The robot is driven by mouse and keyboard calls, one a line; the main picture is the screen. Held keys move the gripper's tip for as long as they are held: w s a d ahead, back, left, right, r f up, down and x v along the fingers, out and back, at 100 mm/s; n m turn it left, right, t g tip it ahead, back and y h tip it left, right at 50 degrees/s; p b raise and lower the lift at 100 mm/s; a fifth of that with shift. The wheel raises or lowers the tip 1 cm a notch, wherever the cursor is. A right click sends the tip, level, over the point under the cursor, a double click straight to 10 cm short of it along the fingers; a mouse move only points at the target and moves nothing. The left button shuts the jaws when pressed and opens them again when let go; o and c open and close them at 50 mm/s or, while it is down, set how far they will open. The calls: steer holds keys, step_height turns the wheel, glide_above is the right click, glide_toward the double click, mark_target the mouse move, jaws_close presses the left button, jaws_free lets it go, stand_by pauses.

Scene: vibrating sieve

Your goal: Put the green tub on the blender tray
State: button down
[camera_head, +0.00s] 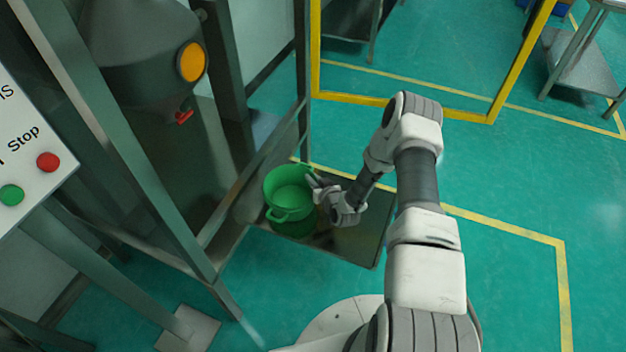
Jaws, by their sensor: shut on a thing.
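The green tub (289,191) is upright, open at the top and looks empty, with a handle on its near side. My gripper (314,186) reaches in from the right and is shut on the tub's right rim. The tub is over the left part of a flat grey metal tray (358,240) that juts from the machine frame. A darker green patch shows just below the tub, like its reflection in the tray. I cannot tell whether the tub's base touches the tray. The tray's right part is bare.
A grey metal machine frame (160,185) stands left of the tub, with a vessel (135,75) bearing an orange disc. A control panel (25,150) with red and green buttons is at far left. A yellow frame (400,99) stands behind. Open floor lies to the right.

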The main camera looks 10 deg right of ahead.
steer(key=c, duration=0.9)
jaws_free()
